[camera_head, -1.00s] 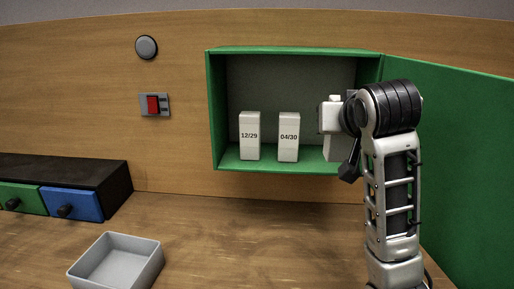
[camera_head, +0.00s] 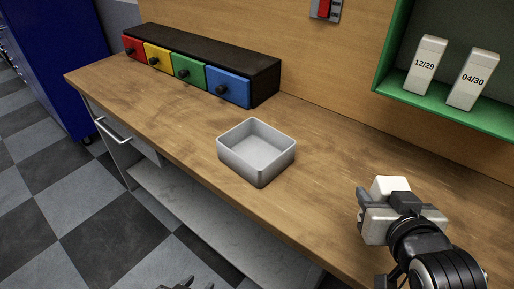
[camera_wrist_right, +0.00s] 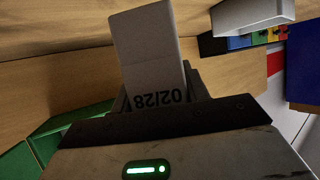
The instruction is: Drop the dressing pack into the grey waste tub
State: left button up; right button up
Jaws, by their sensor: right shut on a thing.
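The dressing pack, a white box (camera_head: 390,186), is held in my right gripper (camera_head: 384,205) above the worktop, right of the tub. In the right wrist view the pack (camera_wrist_right: 150,48) stands out from between the jaws (camera_wrist_right: 158,102), with "02/28" upside down on it. The grey waste tub (camera_head: 231,166) sits on the worktop, open at the top and empty. Part of it also shows at the top of the right wrist view (camera_wrist_right: 252,14). Only dark tips of my left gripper (camera_head: 188,283) show at the bottom edge; their opening is unclear.
Two white packs marked 12/29 (camera_head: 426,65) and 04/30 (camera_head: 472,80) stand in the green cabinet (camera_head: 440,106). A black unit with coloured drawers (camera_head: 262,75) stands behind the tub. The wooden worktop (camera_head: 320,190) between tub and right gripper is clear.

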aim_at(262, 159)
jog(key=u, duration=2.4)
jog(key=i, duration=1.8)
jog(key=z, duration=3.65)
jog(key=i, duration=0.5)
jog(key=u, duration=0.05)
